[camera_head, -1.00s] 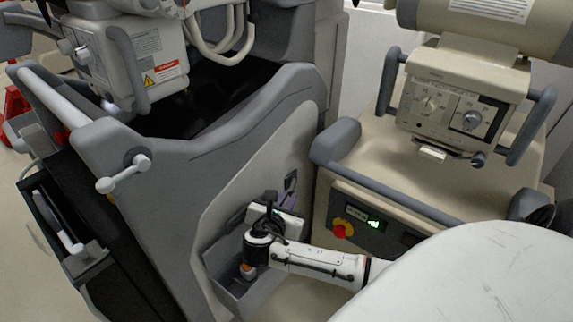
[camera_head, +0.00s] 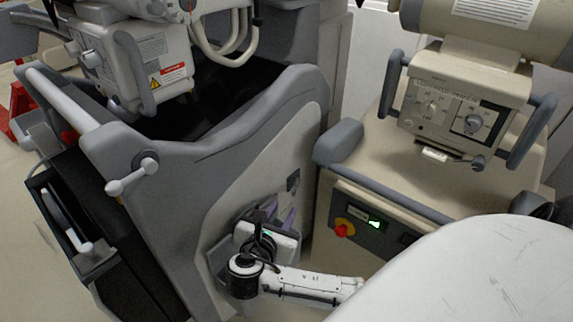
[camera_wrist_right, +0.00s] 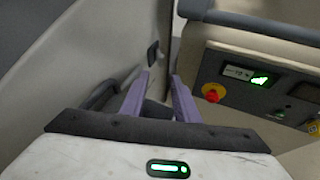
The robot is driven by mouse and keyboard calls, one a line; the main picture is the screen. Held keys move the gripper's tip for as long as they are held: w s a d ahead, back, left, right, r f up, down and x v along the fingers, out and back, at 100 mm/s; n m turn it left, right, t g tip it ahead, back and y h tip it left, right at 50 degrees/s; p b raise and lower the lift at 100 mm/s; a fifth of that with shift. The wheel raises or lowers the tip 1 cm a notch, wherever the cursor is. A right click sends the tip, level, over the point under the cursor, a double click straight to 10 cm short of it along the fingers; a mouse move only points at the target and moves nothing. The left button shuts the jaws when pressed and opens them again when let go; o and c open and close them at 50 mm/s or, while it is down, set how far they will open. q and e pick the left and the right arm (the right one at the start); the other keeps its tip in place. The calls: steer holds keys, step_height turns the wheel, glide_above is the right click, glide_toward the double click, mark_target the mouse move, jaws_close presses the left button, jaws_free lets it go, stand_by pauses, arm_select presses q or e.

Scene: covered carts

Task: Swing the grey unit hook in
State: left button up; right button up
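The grey unit (camera_head: 180,190) fills the left and middle of the head view, with a pale side panel (camera_head: 262,165). My right gripper (camera_head: 291,208) is low at this panel, its purple fingers pointing along it. In the wrist view the two fingers (camera_wrist_right: 159,77) are apart with a gap between them. A dark curved part (camera_wrist_right: 100,94), possibly the hook, lies on the panel just left of and partly behind the left finger; I cannot tell whether they touch. A small dark fitting (camera_wrist_right: 153,55) sits farther along the panel. My left gripper is not in view.
A beige unit (camera_head: 345,200) with a red knob (camera_head: 344,230) and a green-lit display stands close on the right. A narrow gap separates the units. A white T-shaped handle (camera_head: 132,179) sticks out of the grey unit's front corner. Open floor lies at far left.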

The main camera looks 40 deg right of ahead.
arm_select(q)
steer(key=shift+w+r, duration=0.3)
arm_select(e)
steer(key=shift+v, duration=0.8)
